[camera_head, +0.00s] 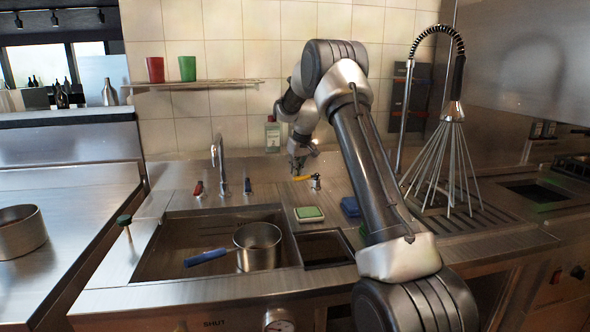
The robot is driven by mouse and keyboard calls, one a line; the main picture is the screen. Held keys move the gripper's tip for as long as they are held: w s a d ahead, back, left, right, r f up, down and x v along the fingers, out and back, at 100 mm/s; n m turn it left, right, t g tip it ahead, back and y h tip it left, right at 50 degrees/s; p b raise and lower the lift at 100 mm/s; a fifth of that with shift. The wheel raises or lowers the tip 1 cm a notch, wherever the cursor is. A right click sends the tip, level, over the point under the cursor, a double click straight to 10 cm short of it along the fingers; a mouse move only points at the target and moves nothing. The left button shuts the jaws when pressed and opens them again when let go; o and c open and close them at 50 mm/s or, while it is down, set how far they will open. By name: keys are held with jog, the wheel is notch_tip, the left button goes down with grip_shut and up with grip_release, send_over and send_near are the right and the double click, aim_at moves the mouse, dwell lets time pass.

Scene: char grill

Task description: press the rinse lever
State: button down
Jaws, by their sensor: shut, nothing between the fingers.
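A small yellow lever (302,178) sits on the steel counter behind the sink, beside a short metal post (316,182). I take it to be the rinse lever. My gripper (298,170) is shut and empty, pointing down right at the lever's left part. I cannot tell whether they touch. The spray head (454,112) hangs from a coiled hose at the right. Pale streaks like water jets fan down from it to the ribbed drainboard (470,218).
The sink (165,250) holds a pot (258,246) with a blue handle. A faucet (217,160) stands between red (198,188) and blue (247,187) taps. A green sponge (309,213) lies right of the sink. A bottle (272,134) stands behind my gripper.

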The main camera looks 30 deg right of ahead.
aim_at(297, 177)
jog(key=s+n, duration=0.1)
jog(key=n, duration=0.1)
jog(key=s+n+y, duration=0.1)
jog(key=s+n, duration=0.1)
jog(key=shift+s+a+n+y, duration=0.2)
jog(key=shift+n+y, duration=0.1)
jog(key=s+n, duration=0.2)
jog(key=shift+d+n+g+y, duration=0.2)
jog(key=shift+n+g+y, duration=0.1)
jog(key=shift+n+g, duration=0.1)
jog(key=s+n, duration=0.1)
jog(key=n, duration=0.1)
jog(key=shift+s+d+n+g+y, duration=0.3)
jog(key=shift+s+d+g, duration=0.05)
jog(key=shift+g, duration=0.05)
jog(key=s+n, duration=0.1)
jog(key=d+n, duration=0.1)
jog(key=n, duration=0.1)
jog(key=shift+s+d+g+y, duration=0.2)
jog(key=shift+s+g+y, duration=0.1)
jog(key=shift+s+g, duration=0.1)
jog(key=shift+s+d, duration=0.3)
jog(key=shift+d, duration=0.05)
jog(key=shift+d+r, duration=0.1)
